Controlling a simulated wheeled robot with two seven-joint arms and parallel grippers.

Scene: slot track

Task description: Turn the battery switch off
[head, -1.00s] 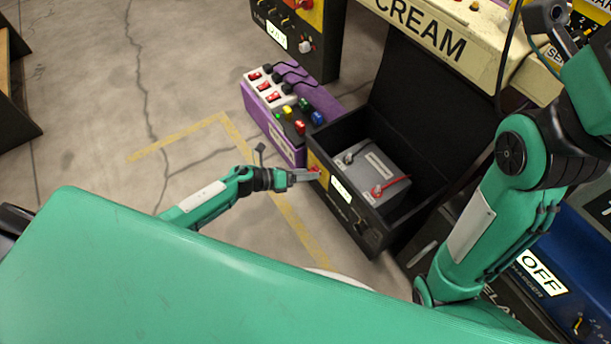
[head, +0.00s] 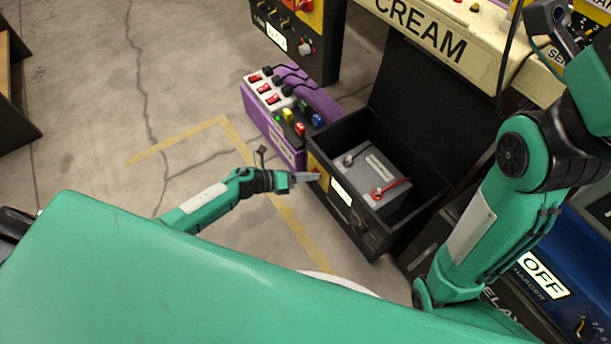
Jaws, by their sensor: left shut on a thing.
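The black battery box (head: 372,237) stands open in the middle of the head view, with a grey battery (head: 385,168) and a red cable inside. On its left front face is a yellow plate with a red switch (head: 317,171), partly hidden by my gripper. My left gripper (head: 314,177) is at this red switch, its fingers shut on it. How the switch is turned is too small to tell. My right arm (head: 490,220) shows at the right; its gripper is out of view.
A black panel (head: 310,50) is at the top. A blue charger marked OFF (head: 580,270) is at the right.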

